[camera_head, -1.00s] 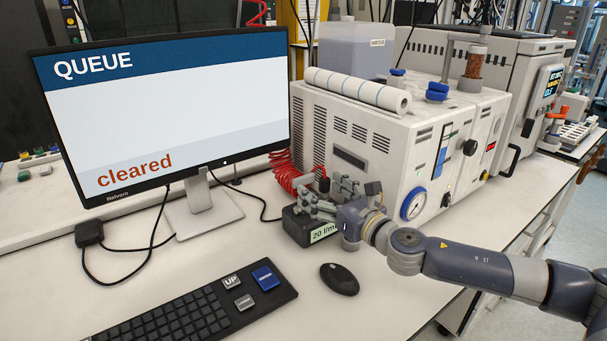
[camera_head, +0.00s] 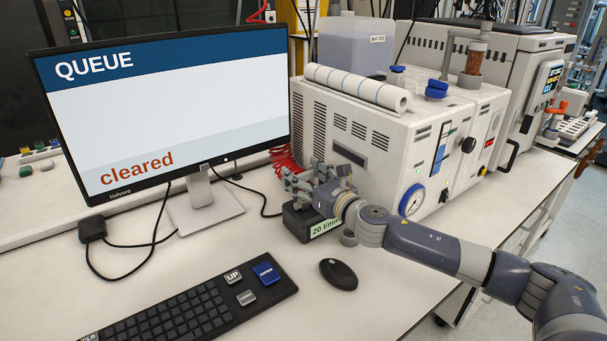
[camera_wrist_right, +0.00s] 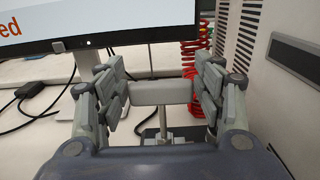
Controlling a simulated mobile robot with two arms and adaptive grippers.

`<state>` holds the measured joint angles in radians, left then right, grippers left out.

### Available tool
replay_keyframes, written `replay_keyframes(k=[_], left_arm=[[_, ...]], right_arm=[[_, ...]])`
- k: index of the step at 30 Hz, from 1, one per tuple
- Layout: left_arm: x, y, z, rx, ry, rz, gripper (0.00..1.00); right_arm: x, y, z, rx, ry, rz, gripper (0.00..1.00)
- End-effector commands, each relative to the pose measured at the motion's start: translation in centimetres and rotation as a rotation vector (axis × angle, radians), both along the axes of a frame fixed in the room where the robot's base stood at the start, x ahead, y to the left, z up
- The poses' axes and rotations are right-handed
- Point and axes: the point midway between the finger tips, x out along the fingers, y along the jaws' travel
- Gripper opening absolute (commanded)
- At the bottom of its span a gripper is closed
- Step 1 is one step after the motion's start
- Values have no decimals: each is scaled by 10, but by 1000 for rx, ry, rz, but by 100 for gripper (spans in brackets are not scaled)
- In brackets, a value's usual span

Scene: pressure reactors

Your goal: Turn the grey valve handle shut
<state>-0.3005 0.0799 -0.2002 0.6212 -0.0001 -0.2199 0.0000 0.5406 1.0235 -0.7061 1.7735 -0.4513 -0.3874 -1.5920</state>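The grey valve handle (camera_wrist_right: 162,92) is a bar on a thin upright stem in the right wrist view. It spans the gap between the finger pads of my right gripper (camera_wrist_right: 161,88), and its ends appear to meet both pads. In the head view my right gripper (camera_head: 312,184) is above the black box (camera_head: 296,222) with a "20 l/min" label. The gripper hides the handle there. My left gripper is not in view.
The monitor (camera_head: 165,110) reading "cleared" stands left of the gripper. The keyboard (camera_head: 190,315) and mouse (camera_head: 338,274) lie in front.

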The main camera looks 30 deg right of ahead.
Motion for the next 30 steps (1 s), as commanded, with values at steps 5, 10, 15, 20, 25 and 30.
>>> replay_keyframes(k=[5,10,15,20,25,30], left_arm=[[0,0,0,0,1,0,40],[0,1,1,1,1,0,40],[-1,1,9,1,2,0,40],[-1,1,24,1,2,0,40],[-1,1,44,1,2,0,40],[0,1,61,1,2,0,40]], right_arm=[[0,0,0,0,0,0,28],[0,0,1,0,0,-5,28],[0,1,2,1,0,-42,28],[0,2,4,3,1,-124,28],[0,3,5,6,3,-261,28],[0,3,5,6,3,-422,28]])
